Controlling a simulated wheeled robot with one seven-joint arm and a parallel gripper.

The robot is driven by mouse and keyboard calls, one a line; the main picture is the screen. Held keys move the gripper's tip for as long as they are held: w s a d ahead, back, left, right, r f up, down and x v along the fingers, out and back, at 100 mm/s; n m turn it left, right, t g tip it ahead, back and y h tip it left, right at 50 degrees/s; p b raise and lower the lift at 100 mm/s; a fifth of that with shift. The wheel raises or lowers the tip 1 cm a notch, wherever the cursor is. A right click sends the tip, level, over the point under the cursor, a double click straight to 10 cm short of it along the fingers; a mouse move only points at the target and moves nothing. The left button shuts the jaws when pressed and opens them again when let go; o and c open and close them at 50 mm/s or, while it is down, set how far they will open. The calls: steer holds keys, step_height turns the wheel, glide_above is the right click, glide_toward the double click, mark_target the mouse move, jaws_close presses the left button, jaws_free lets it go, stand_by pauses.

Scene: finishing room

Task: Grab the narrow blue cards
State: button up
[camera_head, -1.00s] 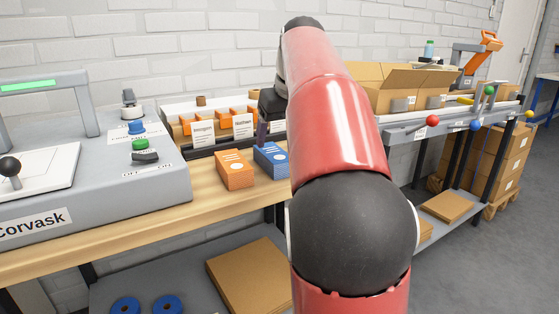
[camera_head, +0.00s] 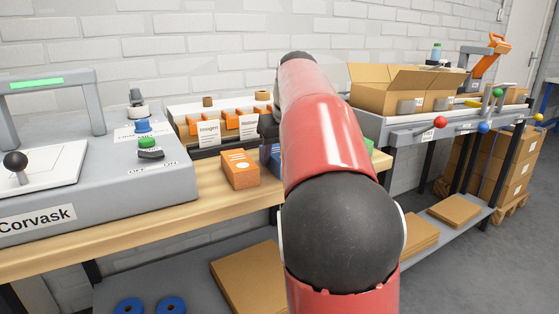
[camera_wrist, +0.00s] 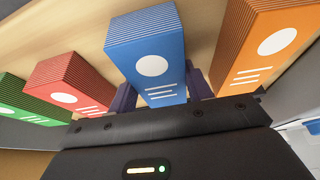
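The blue card stack (camera_wrist: 148,52), with a white dot and white lines on its face, stands in the middle of the wrist view. In the head view only a blue sliver (camera_head: 265,155) shows beside my arm. My gripper (camera_wrist: 163,88) has its dark fingers on either side of the lower part of the blue stack. The fingers look open around it; whether they touch it is hard to tell. Their tips are partly hidden by the stack. The gripper is mostly hidden behind my arm in the head view.
An orange stack (camera_wrist: 262,48) stands right of the blue one; it also shows in the head view (camera_head: 240,170). A red stack (camera_wrist: 70,85) and a green stack (camera_wrist: 28,103) stand to the left in the wrist view. A grey machine (camera_head: 80,180) and an open carton (camera_head: 385,98) flank the bench.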

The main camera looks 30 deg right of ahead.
steer(key=c, duration=0.5)
steer(key=shift+r, duration=0.15)
